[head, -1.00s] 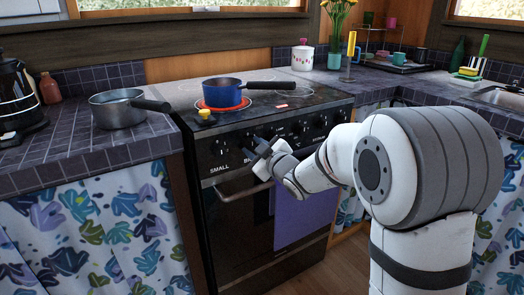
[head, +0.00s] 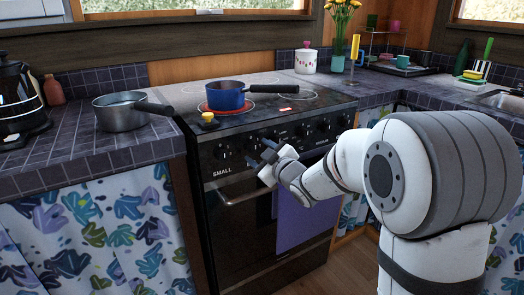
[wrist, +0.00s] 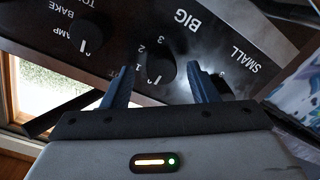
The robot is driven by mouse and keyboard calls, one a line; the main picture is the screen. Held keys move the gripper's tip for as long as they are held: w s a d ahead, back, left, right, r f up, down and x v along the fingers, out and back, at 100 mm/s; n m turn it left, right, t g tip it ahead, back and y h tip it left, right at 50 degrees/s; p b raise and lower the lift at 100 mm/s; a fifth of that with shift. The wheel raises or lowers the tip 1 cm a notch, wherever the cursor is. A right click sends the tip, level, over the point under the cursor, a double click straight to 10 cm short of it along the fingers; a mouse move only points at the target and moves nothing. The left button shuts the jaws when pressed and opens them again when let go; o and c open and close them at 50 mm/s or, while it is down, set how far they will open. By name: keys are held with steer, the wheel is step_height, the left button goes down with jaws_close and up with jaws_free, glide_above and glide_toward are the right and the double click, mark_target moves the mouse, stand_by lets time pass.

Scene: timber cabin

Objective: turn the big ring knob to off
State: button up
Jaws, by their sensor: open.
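The big ring knob (wrist: 160,72) is a round black knob with a pale mark, under the label BIG on the black stove panel. In the wrist view the panel appears upside down. My gripper (head: 264,158) is in front of the panel; in the wrist view its two blue fingers (wrist: 162,82) are apart, one on each side of the knob. I cannot tell whether they touch it. The knob's exact setting is hard to read. In the head view my gripper covers the panel around the knob. A red ring (head: 207,108) shows under a blue pan (head: 227,97).
The small ring knob (wrist: 220,86) is partly hidden by the right finger in the wrist view. The oven knob (wrist: 86,36) is on the other side. A grey pan (head: 122,112) is on the left counter.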

steer(key=p+v, duration=0.1)
steer(key=v, duration=0.5)
steer(key=shift+s+d, duration=0.2)
steer(key=shift+s, duration=0.05)
steer(key=shift+r, duration=0.1)
